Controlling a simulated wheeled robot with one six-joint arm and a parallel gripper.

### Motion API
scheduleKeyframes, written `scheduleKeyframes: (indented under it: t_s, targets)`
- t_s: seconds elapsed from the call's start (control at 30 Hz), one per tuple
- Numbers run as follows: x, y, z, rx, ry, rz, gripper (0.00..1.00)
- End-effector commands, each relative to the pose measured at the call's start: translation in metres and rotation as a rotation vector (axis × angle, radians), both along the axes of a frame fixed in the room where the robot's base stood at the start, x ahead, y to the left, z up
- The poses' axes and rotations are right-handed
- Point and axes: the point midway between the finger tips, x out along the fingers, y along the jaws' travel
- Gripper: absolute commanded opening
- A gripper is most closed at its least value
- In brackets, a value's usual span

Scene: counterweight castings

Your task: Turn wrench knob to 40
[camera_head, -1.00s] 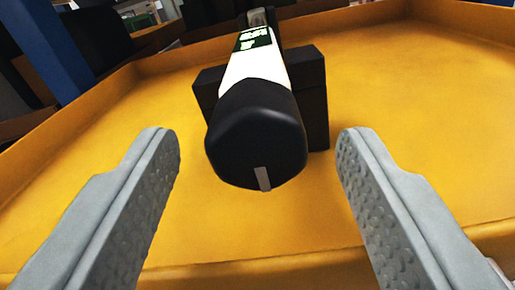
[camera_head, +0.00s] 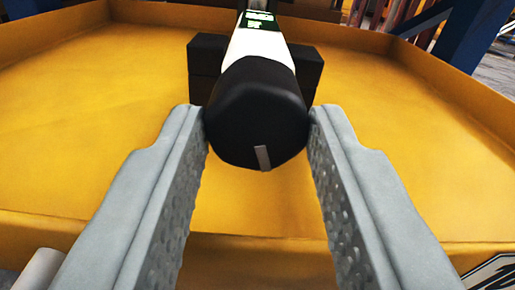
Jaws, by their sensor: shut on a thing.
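The wrench knob (camera_head: 250,112) is a black rounded knob at the near end of the wrench, with a light grey mark (camera_head: 263,158) low on its face, slightly right of centre. Behind it are the wrench's white body (camera_head: 259,47) and a small green display (camera_head: 258,20), whose figures are too small to read. The wrench rests in a dark block holder (camera_head: 305,70). My gripper (camera_head: 258,118) is shut on the knob, one grey finger touching each side near the tips.
The wrench and holder stand in a yellow tray (camera_head: 110,100) with raised walls. Free tray floor lies on both sides of the holder. A blue post (camera_head: 466,35) stands beyond the tray at the right.

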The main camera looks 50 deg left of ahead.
Motion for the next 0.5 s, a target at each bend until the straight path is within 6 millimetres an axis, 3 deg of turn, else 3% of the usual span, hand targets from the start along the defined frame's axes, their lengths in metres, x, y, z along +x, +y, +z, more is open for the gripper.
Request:
scheduleKeyframes:
  t_s: [0.43,0.47,0.5]
  targets:
    - [-0.0001,-0.0001,0.0000,-0.030,-0.042,0.000,0.11]
    - [-0.0001,-0.0001,0.0000,-0.030,-0.042,0.000,0.35]
    - [-0.0001,-0.0001,0.0000,-0.030,-0.042,0.000,0.43]
